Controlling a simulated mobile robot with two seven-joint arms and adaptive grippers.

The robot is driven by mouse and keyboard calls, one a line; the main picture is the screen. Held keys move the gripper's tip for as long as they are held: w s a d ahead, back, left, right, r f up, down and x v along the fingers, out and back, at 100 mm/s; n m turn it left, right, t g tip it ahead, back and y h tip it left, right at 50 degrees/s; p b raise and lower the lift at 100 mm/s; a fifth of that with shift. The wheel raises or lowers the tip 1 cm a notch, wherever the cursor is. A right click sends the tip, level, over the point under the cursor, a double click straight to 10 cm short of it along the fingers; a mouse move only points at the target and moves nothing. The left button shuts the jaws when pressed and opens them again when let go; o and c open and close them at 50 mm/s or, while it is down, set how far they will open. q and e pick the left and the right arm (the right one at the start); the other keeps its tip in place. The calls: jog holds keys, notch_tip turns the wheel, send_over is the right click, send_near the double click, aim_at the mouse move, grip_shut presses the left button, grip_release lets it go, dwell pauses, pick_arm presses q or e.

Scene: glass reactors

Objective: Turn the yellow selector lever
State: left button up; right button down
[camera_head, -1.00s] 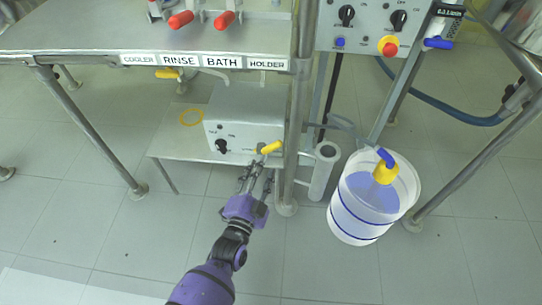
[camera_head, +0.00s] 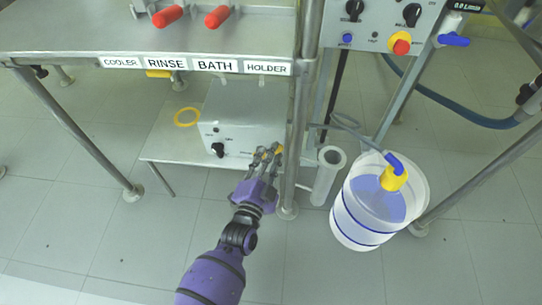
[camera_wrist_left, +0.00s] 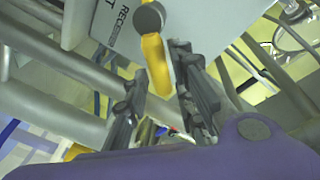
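The yellow selector lever (camera_wrist_left: 156,62) extends from a round grey pivot on the front of the white control box (camera_head: 245,135). In the left wrist view it lies between the two dark fingers of my left gripper (camera_wrist_left: 160,95). The fingers are apart, with a visible gap between the lever and the left finger; the right finger is close to it, and I cannot tell if it touches. In the head view the purple left gripper (camera_head: 264,158) reaches the box's lower right, and its fingers cover most of the lever. My right gripper is not in view.
The box stands on a low shelf (camera_head: 175,149) under the bench, beside a metal post (camera_head: 295,140). A grey cylinder (camera_head: 326,175) and a white bucket (camera_head: 350,222) with a yellow-and-blue pump stand to the right. A black knob (camera_head: 217,149) is on the box's left.

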pick_arm(q)
grip_shut()
jog(key=shift+a, duration=0.1)
jog(key=shift+a+r+n+t+y, duration=0.15)
jog(key=shift+a+n+t, duration=0.35)
jog(key=shift+n, duration=1.05)
jog(key=shift+a+r+n+t+y, duration=0.25)
jog(key=shift+a+n, duration=0.5)
jog(key=shift+n, duration=0.85)
jog(key=shift+a+r+n+t+h, duration=0.1)
jog(key=shift+a+r+n+t, duration=0.35)
jog(key=shift+n, duration=1.1)
jog(key=shift+a+f, duration=0.2)
jog(key=shift+o, duration=2.4)
grip_release()
